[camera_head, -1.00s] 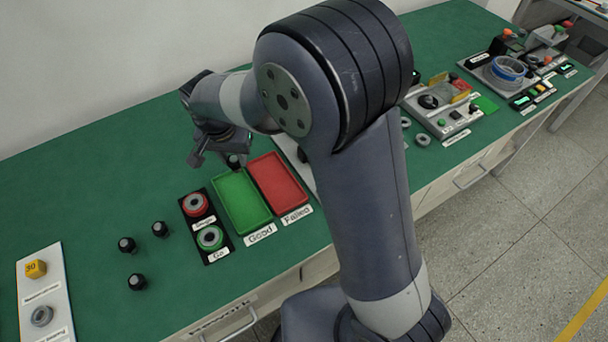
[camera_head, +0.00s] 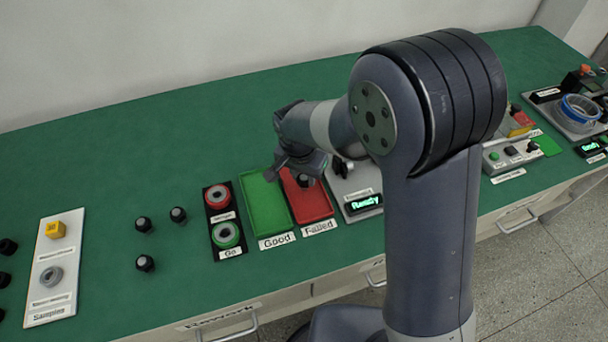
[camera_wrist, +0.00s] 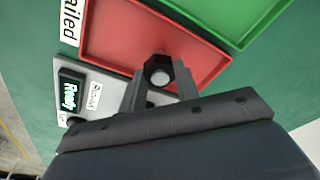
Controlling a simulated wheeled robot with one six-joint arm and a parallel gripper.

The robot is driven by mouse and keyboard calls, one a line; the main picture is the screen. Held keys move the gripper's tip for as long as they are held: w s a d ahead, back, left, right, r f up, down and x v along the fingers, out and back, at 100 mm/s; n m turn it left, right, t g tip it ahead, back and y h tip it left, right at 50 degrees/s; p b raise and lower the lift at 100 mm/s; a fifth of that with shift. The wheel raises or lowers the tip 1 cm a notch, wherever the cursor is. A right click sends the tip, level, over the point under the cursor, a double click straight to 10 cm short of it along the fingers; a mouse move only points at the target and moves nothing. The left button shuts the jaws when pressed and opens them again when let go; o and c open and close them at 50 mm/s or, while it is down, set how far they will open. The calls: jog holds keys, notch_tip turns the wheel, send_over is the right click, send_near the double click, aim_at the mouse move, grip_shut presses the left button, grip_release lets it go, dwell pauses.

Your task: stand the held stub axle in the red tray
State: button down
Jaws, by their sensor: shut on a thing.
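The red tray (camera_head: 318,207), labelled "Failed", lies on the green bench right of the green tray. My gripper (camera_head: 303,176) is over the back part of the red tray, shut on a dark stub axle (camera_head: 305,182) with a pale end. In the wrist view the axle (camera_wrist: 159,72) sits between the two fingers of my gripper (camera_wrist: 160,88), with the red tray's floor (camera_wrist: 120,32) behind it. The axle looks upright. I cannot tell whether its foot touches the tray floor. The fingers and wrist hide part of it.
The green "Good" tray (camera_head: 266,205) adjoins on the left. A device with a lit "Ready" display (camera_head: 364,204) stands close on the right.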

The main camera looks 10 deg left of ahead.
jog(key=shift+f, duration=0.25)
jog(key=shift+f, duration=0.25)
jog(key=c, duration=1.1)
grip_release()
jog(key=shift+o, duration=0.2)
jog(key=shift+r, duration=0.2)
notch_tip(320, 180, up, 12)
jog(key=s, duration=0.1)
jog(key=shift+s+a, duration=0.2)
jog(key=shift+s, duration=0.2)
